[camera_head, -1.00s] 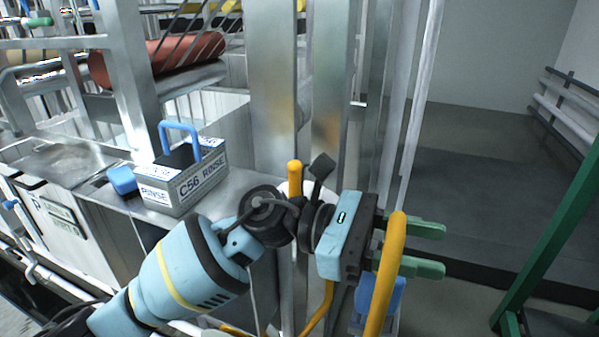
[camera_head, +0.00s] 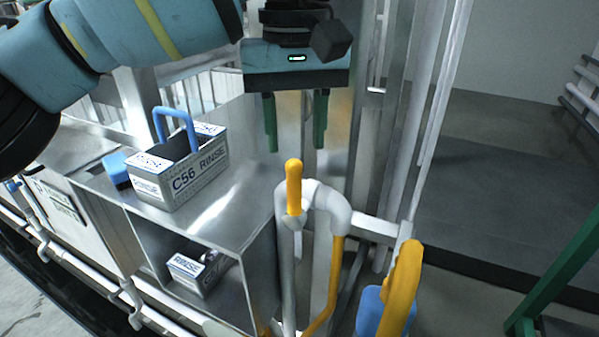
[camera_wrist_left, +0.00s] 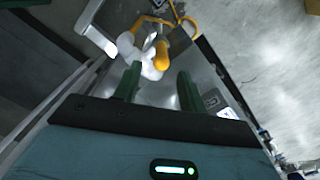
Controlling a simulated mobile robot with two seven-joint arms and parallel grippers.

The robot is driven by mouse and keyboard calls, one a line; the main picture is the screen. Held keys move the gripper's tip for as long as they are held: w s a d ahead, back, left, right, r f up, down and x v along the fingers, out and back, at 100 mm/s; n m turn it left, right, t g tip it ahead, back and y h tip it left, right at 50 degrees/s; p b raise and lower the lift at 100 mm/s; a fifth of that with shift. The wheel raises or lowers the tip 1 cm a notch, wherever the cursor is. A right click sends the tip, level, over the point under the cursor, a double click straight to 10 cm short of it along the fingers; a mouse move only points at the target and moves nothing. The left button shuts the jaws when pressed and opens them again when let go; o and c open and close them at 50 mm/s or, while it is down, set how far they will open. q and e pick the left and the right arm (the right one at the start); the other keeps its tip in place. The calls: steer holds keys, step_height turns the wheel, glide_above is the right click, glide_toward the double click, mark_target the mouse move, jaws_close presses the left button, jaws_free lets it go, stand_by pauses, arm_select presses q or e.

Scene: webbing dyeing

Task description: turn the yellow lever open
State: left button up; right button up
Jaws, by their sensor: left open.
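The yellow lever (camera_head: 293,187) stands upright on a white curved pipe (camera_head: 325,195) at the right end of the metal bench. My left gripper (camera_head: 295,146) is open and empty, fingers pointing down, above and apart from the lever in the head view. In the left wrist view a yellow handle (camera_wrist_left: 161,55) and white pipe show just beyond the open fingers (camera_wrist_left: 158,80). The exact gap between fingers and lever cannot be told. My right gripper is not in view.
A C56 RINSE box (camera_head: 185,178) with a blue handle stands on the bench. Another rinse box (camera_head: 198,272) sits on the shelf below. A thick yellow bar (camera_head: 402,285) rises right of the pipe, near a blue object (camera_head: 370,310).

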mark_target(294, 161)
arm_select(q)
steer(key=shift+w+a, duration=0.2)
steer(key=shift+a, duration=0.05)
steer(key=shift+s+d+f, duration=0.1)
steer(key=shift+f, duration=3.8)
jaws_close()
